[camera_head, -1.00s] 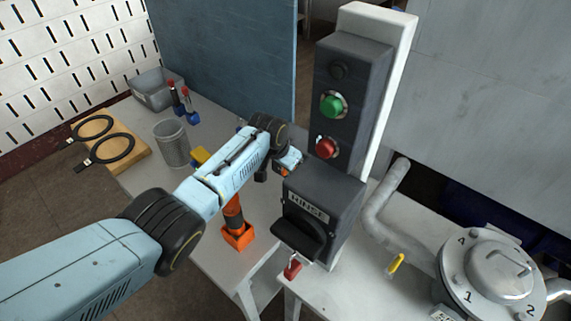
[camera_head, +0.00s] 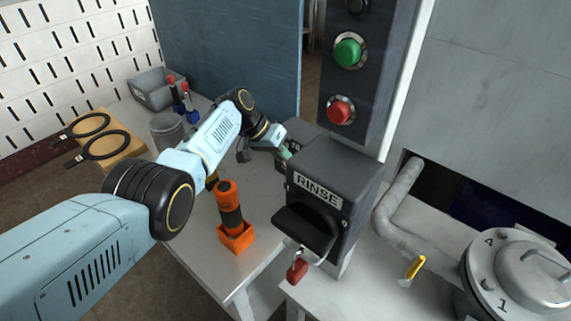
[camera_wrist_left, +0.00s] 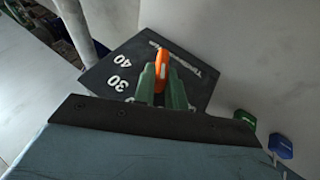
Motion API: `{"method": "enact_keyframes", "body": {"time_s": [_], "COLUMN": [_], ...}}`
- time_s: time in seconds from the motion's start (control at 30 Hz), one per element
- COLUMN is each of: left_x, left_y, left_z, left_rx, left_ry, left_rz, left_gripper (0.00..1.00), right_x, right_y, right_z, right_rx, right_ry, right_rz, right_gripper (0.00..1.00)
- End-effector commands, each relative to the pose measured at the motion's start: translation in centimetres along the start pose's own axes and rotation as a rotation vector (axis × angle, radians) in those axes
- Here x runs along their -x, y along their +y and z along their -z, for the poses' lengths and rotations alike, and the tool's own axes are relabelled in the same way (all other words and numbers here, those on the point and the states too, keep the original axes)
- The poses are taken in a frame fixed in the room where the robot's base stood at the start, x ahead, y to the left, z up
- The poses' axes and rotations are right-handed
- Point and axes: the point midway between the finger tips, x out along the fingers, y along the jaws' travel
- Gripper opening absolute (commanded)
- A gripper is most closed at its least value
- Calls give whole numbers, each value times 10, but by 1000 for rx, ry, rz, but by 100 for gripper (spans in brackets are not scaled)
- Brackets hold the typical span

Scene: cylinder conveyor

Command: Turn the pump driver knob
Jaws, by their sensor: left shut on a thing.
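An orange knob (camera_wrist_left: 162,70) sits on a dark dial plate (camera_wrist_left: 108,72) marked with numbers such as 30 and 40 in the left wrist view. My left gripper (camera_wrist_left: 162,82) has its green fingers shut on this knob, one finger on each side. In the head view my left gripper (camera_head: 284,152) is at the left side of the dark box labelled RINSE (camera_head: 340,170), with the knob hidden there. The plate's longer word is upside down and hard to read. My right gripper is not in view.
A black lever (camera_head: 305,232) with a red padlock (camera_head: 297,271) is on the box's front. A green button (camera_head: 348,52) and red button (camera_head: 340,110) are above. An orange-and-black tool (camera_head: 231,208) stands in an orange holder (camera_head: 235,239). A lidded vessel (camera_head: 520,270) is at right.

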Motion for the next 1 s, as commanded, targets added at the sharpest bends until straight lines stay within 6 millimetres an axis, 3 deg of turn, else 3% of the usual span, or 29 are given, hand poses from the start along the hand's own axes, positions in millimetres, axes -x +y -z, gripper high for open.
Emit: {"method": "enact_keyframes", "body": {"time_s": [0.47,0.5,0.67,1.0], "left_x": [-1,-1,-1,3], "left_y": [0,0,0,0], "left_z": [-2,-2,-1,0], "left_rx": [7,7,7,6], "left_ry": [-4,-4,-3,-1], "left_rz": [-16,-16,-15,-14], "left_gripper": [0,14,35,35], "right_x": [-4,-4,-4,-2], "right_y": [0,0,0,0], "right_z": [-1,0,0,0], "right_rx": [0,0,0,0], "right_ry": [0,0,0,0], "right_rz": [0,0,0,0], "right_gripper": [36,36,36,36]}}
